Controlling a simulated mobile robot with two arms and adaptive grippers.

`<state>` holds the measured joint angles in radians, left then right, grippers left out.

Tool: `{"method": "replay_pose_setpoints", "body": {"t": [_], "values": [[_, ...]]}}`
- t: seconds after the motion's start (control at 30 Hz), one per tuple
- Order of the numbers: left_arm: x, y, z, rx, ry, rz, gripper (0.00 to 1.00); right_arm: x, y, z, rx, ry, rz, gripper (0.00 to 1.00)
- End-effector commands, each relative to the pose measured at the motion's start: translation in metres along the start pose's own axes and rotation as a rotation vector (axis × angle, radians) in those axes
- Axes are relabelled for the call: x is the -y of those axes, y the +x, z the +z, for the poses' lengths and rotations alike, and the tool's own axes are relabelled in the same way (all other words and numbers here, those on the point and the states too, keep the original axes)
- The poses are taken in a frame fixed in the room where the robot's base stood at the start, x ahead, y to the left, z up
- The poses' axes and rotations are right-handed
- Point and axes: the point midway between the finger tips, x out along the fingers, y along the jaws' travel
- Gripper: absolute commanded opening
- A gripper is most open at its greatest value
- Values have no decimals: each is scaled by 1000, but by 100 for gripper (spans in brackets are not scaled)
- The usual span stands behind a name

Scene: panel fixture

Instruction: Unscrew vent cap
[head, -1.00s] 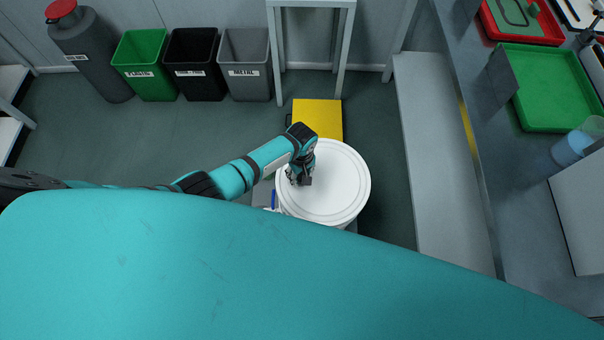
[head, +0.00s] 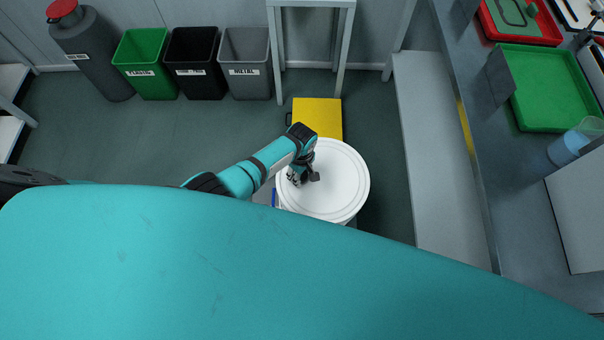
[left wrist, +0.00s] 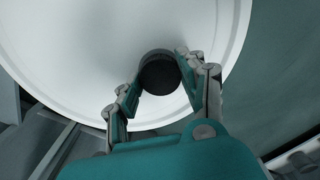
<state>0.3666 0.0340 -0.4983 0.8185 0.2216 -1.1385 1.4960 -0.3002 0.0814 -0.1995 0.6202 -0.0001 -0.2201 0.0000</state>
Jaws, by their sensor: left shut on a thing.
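The vent cap (left wrist: 160,74) is a round black knob on the white lid (left wrist: 75,60) of a drum, seen in the left wrist view. My left gripper (left wrist: 158,82) has one finger on each side of the cap and is shut on it. In the head view, the left gripper (head: 304,178) is over the left part of the white drum lid (head: 343,185); the cap is hard to tell from the dark fingers there. Whether the cap's lower edge touches the lid is hidden. My right gripper is in neither current view.
A yellow box (head: 318,118) sits on the floor behind the drum. Green (head: 146,65), black (head: 196,65) and grey (head: 244,65) bins stand at the back wall. A grey workbench (head: 500,200) is on the right. Floor left of the drum is open.

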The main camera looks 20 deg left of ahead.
Motion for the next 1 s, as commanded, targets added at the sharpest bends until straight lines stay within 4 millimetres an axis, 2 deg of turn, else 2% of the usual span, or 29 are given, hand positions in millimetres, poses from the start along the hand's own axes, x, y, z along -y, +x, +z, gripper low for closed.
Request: {"method": "replay_pose_setpoints", "body": {"t": [0.3,0.6,0.8,1.0], "values": [[2,0,0,0,-283,-5,5,2,-10,-1,0,0,-2,40],[2,1,0,-1,-310,-5,5,2,-10,-1,0,0,-3,40],[2,0,0,0,-552,-5,5,2,-16,-2,0,0,-3,40],[3,2,0,-1,-596,-6,5,2,-15,-2,0,0,-3,40]]}}
